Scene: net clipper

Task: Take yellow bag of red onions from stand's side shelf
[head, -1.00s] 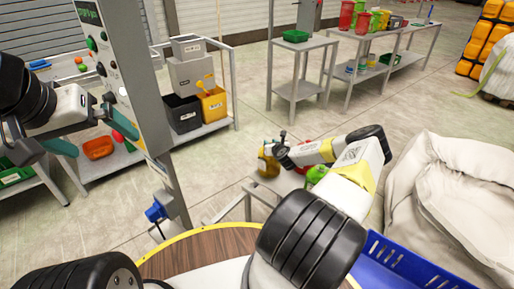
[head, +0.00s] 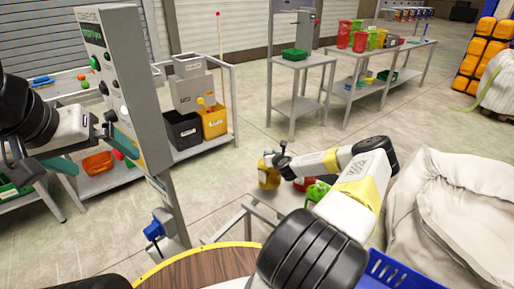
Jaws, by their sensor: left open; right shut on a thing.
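The yellow bag (head: 267,178) is at the side shelf (head: 236,216), left of a red bag (head: 301,184) and a green bag (head: 317,191). My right gripper (head: 279,161) is at the top of the yellow bag and shut on it. I cannot tell whether the bag's bottom touches the shelf. The onions inside are too small to make out. My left gripper (head: 100,158) is open and empty, its teal fingers spread in front of the grey control post. My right forearm hides part of the shelf.
The grey control post (head: 135,95) with buttons stands between my arms. A round wooden top (head: 200,272) is at the bottom. A blue crate (head: 392,275) and a large pale sack (head: 450,215) are at right. Open floor lies beyond the shelf.

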